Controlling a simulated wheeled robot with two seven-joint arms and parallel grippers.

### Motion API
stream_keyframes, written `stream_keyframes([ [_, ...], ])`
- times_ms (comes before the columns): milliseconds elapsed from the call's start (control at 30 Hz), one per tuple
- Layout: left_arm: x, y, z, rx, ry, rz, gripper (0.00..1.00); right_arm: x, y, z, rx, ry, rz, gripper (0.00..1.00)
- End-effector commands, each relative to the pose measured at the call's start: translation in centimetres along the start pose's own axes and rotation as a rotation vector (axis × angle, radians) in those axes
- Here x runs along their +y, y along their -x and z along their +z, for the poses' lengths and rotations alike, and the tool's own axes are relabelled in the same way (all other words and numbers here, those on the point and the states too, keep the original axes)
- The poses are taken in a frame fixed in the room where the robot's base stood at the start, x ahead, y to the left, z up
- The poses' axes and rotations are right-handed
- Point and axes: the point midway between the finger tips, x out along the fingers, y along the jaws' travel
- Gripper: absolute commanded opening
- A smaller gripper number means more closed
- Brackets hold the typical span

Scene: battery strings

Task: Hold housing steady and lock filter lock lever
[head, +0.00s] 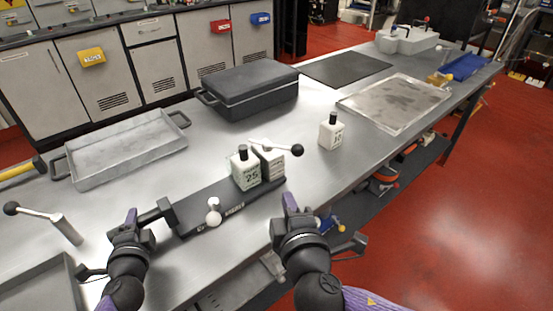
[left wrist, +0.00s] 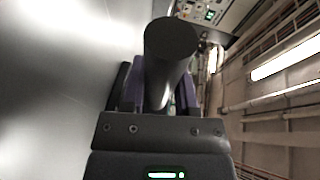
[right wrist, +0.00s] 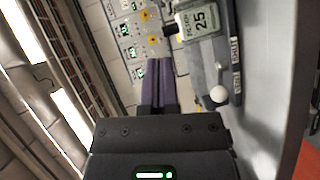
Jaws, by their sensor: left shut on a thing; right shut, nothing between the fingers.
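My left gripper (head: 129,220) is shut on the black handle (head: 150,215) at the housing's left end, seen end-on in the left wrist view (left wrist: 170,45). My right gripper (head: 289,204) is shut and empty, right of the housing, apart from it.
A third white bottle (head: 331,132) stands to the right. A grey tray (head: 130,165) and black case (head: 248,92) sit behind. Another ball-ended lever on a post (head: 66,230) stands at left.

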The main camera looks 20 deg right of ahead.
Motion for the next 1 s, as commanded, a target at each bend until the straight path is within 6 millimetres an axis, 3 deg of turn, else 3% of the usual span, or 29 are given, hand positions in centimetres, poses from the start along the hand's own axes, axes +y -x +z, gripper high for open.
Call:
stream_keyframes([
  [33, 0.8, 0.2, 0.0, 0.001, -0.002, 0.016, 0.00, 0.3, 0.2, 0.2, -0.024, 0.004, 0.010, 0.00],
  [167, 0.8, 0.2, 0.0, 0.001, -0.002, 0.016, 0.00, 0.6, -1.0, 0.5, -0.043, 0.010, 0.018, 0.00],
  [600, 0.8, 0.2, 0.0, 0.001, -0.002, 0.016, 0.00, 0.6, -10.2, 1.3, -0.042, 0.010, 0.015, 0.00],
  [800, 0.8, 0.2, 0.0, 0.001, -0.002, 0.016, 0.00, 0.7, -11.9, 3.3, -0.040, 0.009, 0.015, 0.00],
  [1000, 0.8, 0.2, 0.0, 0.001, -0.002, 0.016, 0.00, 0.6, -12.4, 3.8, -0.039, 0.007, 0.014, 0.00],
])
